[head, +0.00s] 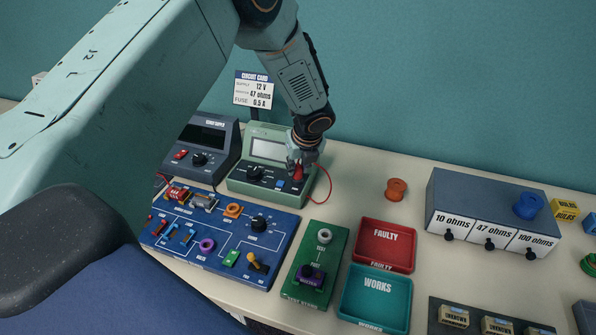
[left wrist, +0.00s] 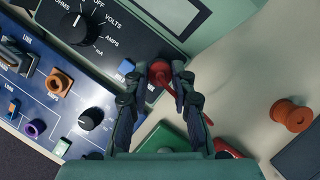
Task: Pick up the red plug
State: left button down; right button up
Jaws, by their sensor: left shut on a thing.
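The red plug (head: 298,172) is at the front right corner of the green multimeter (head: 236,185), and a red lead (head: 329,184) curves from it to the right. My left gripper (head: 303,162) reaches down over the plug from above. In the left wrist view, the red plug (left wrist: 159,70) sits between the two fingertips of my left gripper (left wrist: 160,80), which are shut on it. I cannot tell whether the plug is still in a socket or just above the meter. My right gripper is not in view.
A blue circuit board (head: 215,240) lies in front of the meter, with a green test stand (head: 333,240) beside it. A red tray (head: 362,244) and a teal tray (head: 350,302) are to the right. An orange spool (head: 396,189) stands on clear table behind them.

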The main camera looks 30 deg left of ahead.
aim_at(298, 169)
pick_arm(q)
notch_tip(298, 169, up, 9)
jog(key=shift+s, duration=0.2)
